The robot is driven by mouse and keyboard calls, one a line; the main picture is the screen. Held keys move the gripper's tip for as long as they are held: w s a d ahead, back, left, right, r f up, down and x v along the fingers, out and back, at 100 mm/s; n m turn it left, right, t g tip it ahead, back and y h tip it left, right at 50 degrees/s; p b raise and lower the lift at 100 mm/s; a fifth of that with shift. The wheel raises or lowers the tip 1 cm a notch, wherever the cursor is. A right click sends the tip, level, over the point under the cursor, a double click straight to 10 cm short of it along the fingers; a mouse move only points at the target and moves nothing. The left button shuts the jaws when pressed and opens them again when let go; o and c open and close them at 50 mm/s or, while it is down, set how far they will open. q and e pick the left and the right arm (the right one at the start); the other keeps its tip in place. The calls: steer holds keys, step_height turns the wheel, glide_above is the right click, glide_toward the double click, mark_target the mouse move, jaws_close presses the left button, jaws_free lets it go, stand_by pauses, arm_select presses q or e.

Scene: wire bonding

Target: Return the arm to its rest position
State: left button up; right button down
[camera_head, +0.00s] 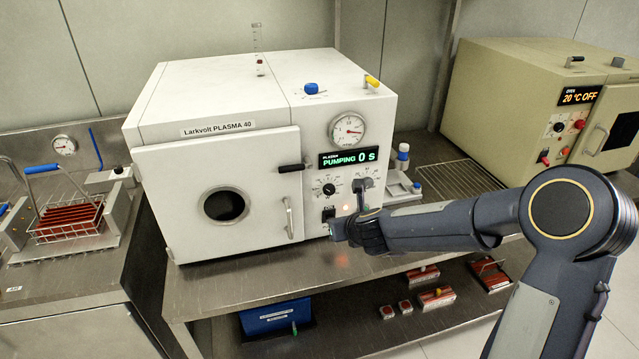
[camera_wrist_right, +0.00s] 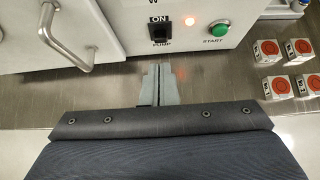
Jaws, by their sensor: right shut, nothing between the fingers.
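My right arm reaches in from the right in the head view. Its gripper (camera_head: 336,230) is at the lower right front of the white plasma machine (camera_head: 215,150), near the switch panel. In the right wrist view the gripper (camera_wrist_right: 159,72) has its fingers together and nothing between them. It points at the panel below the black pump switch (camera_wrist_right: 159,31), which is marked ON. The green start button (camera_wrist_right: 218,29) is right of the switch, with a lit orange lamp (camera_wrist_right: 189,21) between them. The display (camera_head: 348,158) reads "PUMPING 0 s". The machine's door is shut. My left gripper is not in view.
A steel bench (camera_head: 240,272) carries the machine. A beige oven (camera_head: 520,100) stands at the right, its display reading "20 °C OFF". A wire basket (camera_head: 68,220) sits at the left. A blue box (camera_head: 275,317) and several small red-topped pieces (camera_head: 437,299) are on the lower shelf.

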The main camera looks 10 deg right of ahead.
steer(key=s+a+r+n+y, duration=0.1)
steer(key=s+r+n+y, duration=0.1)
steer(key=s+r+n, duration=0.6)
steer(key=s+a+r+n+y, duration=0.1)
steer(key=s+r+n+y, duration=0.15)
steer(key=s+n, duration=0.55)
steer(key=s+d+f+n+g, duration=0.1)
steer(key=s+f+n+g, duration=0.1)
steer(key=s+n, duration=0.7)
steer(key=s+d+f+n+g+h, duration=0.1)
steer(key=s+f+n+g, duration=0.1)
steer(key=s+n, duration=0.6)
steer(key=shift+s+d+f+n+g, duration=0.2)
steer(key=shift+s+n+g, duration=0.2)
steer(key=shift+s, duration=0.6)
